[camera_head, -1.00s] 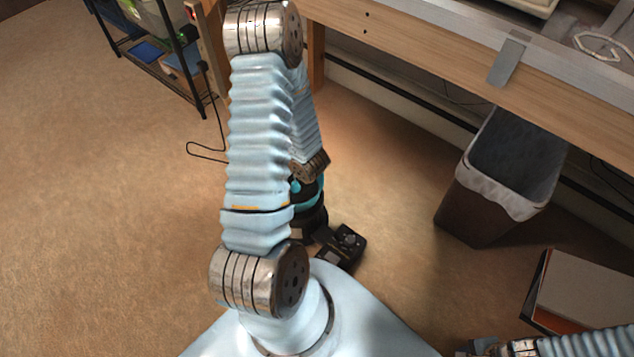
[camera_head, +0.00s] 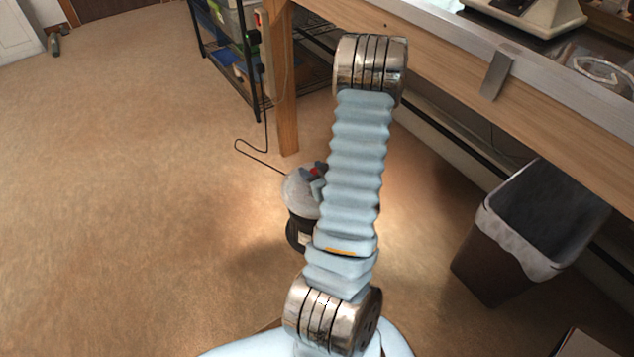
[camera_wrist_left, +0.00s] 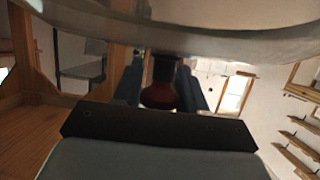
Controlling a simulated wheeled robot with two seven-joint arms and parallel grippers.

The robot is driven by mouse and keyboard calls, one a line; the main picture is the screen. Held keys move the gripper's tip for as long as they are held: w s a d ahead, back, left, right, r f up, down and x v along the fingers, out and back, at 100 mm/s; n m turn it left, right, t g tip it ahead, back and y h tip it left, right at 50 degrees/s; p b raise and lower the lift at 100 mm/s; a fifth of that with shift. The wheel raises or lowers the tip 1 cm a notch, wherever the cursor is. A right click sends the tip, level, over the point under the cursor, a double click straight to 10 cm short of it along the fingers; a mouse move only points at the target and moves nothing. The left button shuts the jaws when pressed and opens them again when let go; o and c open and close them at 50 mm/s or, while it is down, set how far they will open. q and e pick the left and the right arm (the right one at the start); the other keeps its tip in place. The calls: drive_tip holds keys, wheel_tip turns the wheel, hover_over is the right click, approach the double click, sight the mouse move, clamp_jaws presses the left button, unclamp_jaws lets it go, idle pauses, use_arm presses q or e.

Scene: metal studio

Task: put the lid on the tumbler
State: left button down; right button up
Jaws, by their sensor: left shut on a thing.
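A pale grey round lid (camera_head: 298,188) with a small red knob shows beside my left arm in the head view, partly hidden by that arm. My left gripper (camera_head: 317,180) is at the knob, with only a bit of its blue-grey fingers showing. In the left wrist view, the dark fingers of the left gripper (camera_wrist_left: 160,78) are shut around the red-brown knob (camera_wrist_left: 158,96), and the curved shiny lid (camera_wrist_left: 200,38) fills the top. My right gripper is not in view.
A long wooden bench (camera_head: 450,70) with a metal edge runs along the upper right. A lined waste bin (camera_head: 525,225) stands under it. A black shelf rack (camera_head: 228,50) with boxes is at the back, with a cable on the floor. The floor at left is clear.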

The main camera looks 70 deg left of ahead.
sight(312, 165)
use_arm(q)
drive_tip(key=a+f+b, duration=0.1)
drive_tip(key=b, duration=0.1)
drive_tip(key=a+f+b, duration=0.1)
drive_tip(key=b, duration=0.2)
drive_tip(key=shift+w+a+f+b, duration=0.15)
drive_tip(key=shift+w+a+b, duration=0.05)
drive_tip(key=shift+w+b, duration=0.15)
drive_tip(key=a, duration=0.1)
drive_tip(key=a+f, duration=0.1)
drive_tip(key=w+a+b, duration=0.1)
drive_tip(key=a, duration=0.1)
drive_tip(key=shift+a+f, duration=0.1)
drive_tip(key=shift+f, duration=0.05)
drive_tip(key=w+a+f+b, duration=0.1)
drive_tip(key=a+f+b, duration=0.4)
drive_tip(key=f, duration=0.3)
drive_tip(key=shift+f+b, duration=0.25)
drive_tip(key=shift+b, duration=0.65)
drive_tip(key=c, duration=0.6)
unclamp_jaws()
drive_tip(key=shift+c, duration=0.2)
